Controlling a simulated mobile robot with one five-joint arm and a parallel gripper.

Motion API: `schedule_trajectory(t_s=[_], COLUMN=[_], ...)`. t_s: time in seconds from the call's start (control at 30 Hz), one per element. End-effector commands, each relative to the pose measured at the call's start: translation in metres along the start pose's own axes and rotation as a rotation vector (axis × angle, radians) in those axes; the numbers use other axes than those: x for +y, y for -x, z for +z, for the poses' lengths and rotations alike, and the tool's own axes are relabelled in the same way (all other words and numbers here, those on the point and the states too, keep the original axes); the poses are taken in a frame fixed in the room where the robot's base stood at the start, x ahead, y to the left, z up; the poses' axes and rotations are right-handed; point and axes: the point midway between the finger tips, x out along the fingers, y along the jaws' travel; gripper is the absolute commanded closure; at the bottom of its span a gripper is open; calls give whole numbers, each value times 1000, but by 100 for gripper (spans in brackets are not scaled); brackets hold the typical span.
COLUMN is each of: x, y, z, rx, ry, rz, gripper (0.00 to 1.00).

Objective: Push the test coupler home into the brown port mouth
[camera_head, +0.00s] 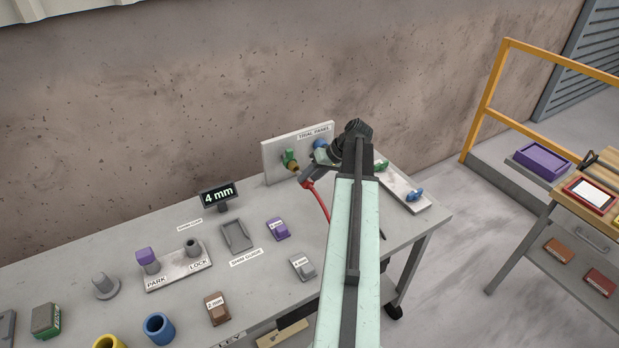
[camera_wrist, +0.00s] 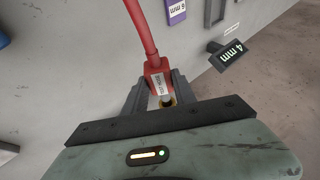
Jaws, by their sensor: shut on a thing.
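The red test coupler (camera_wrist: 155,76), with a white label and a red hose, sits between the two grey fingers of my gripper (camera_wrist: 158,92) in the wrist view. My gripper is shut on it. A brown port mouth (camera_wrist: 169,102) shows as a small ring right by the coupler's pale nose. I cannot tell how far the nose is in. In the head view my gripper (camera_head: 308,174) is at the front of the trial panel (camera_head: 281,148), with the coupler's red end (camera_head: 307,184) and hose below it. My wrist and arm hide part of the panel there.
A green handle (camera_head: 289,158) and a blue knob (camera_head: 320,144) are on the panel close to my gripper. A "4 mm" display (camera_head: 219,195) stands to the left.

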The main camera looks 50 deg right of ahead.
Motion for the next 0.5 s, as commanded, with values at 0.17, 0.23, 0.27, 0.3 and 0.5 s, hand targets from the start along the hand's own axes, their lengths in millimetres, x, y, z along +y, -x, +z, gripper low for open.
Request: schedule_trajectory(t_s=[0.17, 0.23, 0.27, 0.3, 0.5], x=[0, 0, 0, 0, 0], y=[-1, -2, -2, -3, -5], z=[-4, -5, -6, -7, -12], rx=[0, 0, 0, 0, 0], ry=[0, 0, 0, 0, 0], rz=[0, 0, 0, 0, 0], gripper=[100, 100, 100, 100, 100])
